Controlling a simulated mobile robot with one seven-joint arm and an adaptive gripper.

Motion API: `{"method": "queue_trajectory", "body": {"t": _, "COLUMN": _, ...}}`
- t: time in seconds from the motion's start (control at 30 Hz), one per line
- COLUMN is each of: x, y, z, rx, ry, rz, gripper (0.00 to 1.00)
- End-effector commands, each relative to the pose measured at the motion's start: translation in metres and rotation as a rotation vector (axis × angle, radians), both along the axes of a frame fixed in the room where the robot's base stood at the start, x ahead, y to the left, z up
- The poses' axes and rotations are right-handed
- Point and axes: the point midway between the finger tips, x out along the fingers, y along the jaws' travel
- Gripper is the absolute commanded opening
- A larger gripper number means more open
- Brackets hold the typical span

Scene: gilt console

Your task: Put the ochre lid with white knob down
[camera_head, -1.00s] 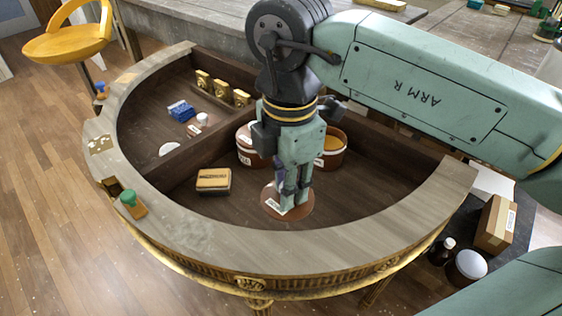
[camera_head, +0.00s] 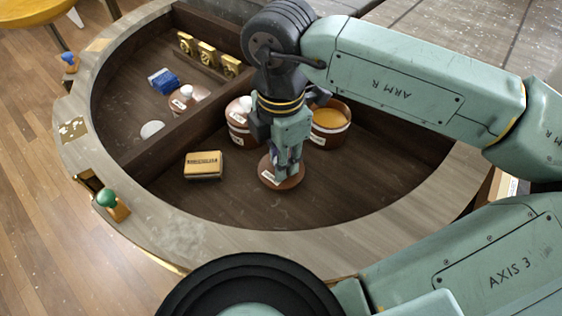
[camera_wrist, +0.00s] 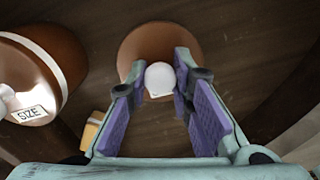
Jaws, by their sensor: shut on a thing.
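The ochre lid with white knob (camera_head: 270,180) is a reddish-brown disc with a pale label, low over the dark floor of the console's right compartment. I cannot tell whether it touches the floor. My gripper (camera_head: 288,165) points down and is shut on its knob. In the wrist view the white knob (camera_wrist: 160,79) sits between the purple finger pads of my gripper (camera_wrist: 162,95), with the brown disc (camera_wrist: 158,45) beyond. My fingers hide part of the lid in the head view.
An open brown pot (camera_head: 330,130) with ochre inside and a white-knobbed brown pot (camera_head: 238,126) stand behind my gripper. A yellow block (camera_head: 203,165) lies left of the lid. A divider (camera_head: 180,140) and raised curved rim (camera_head: 300,245) bound the compartment; its right floor is clear.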

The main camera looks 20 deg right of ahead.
Motion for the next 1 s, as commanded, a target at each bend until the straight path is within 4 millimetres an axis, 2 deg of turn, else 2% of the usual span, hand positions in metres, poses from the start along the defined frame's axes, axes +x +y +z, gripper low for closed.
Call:
{"method": "queue_trajectory", "body": {"t": 0.1, "x": 0.000, "y": 0.000, "z": -0.016, "rx": 0.002, "ry": 0.001, "rz": 0.001, "gripper": 0.00}}
{"method": "queue_trajectory", "body": {"t": 0.17, "x": 0.000, "y": 0.001, "z": -0.020, "rx": 0.002, "ry": 0.000, "rz": 0.002, "gripper": 0.00}}
{"method": "queue_trajectory", "body": {"t": 0.6, "x": 0.000, "y": 0.000, "z": -0.026, "rx": 0.000, "ry": -0.001, "rz": 0.000, "gripper": 0.00}}
{"method": "queue_trajectory", "body": {"t": 0.63, "x": 0.000, "y": 0.000, "z": -0.024, "rx": 0.000, "ry": -0.001, "rz": 0.000, "gripper": 0.23}}
{"method": "queue_trajectory", "body": {"t": 0.9, "x": 0.000, "y": 0.000, "z": -0.024, "rx": 0.000, "ry": -0.001, "rz": 0.000, "gripper": 0.41}}
{"method": "queue_trajectory", "body": {"t": 1.0, "x": 0.000, "y": 0.000, "z": -0.024, "rx": 0.001, "ry": -0.001, "rz": 0.000, "gripper": 0.41}}
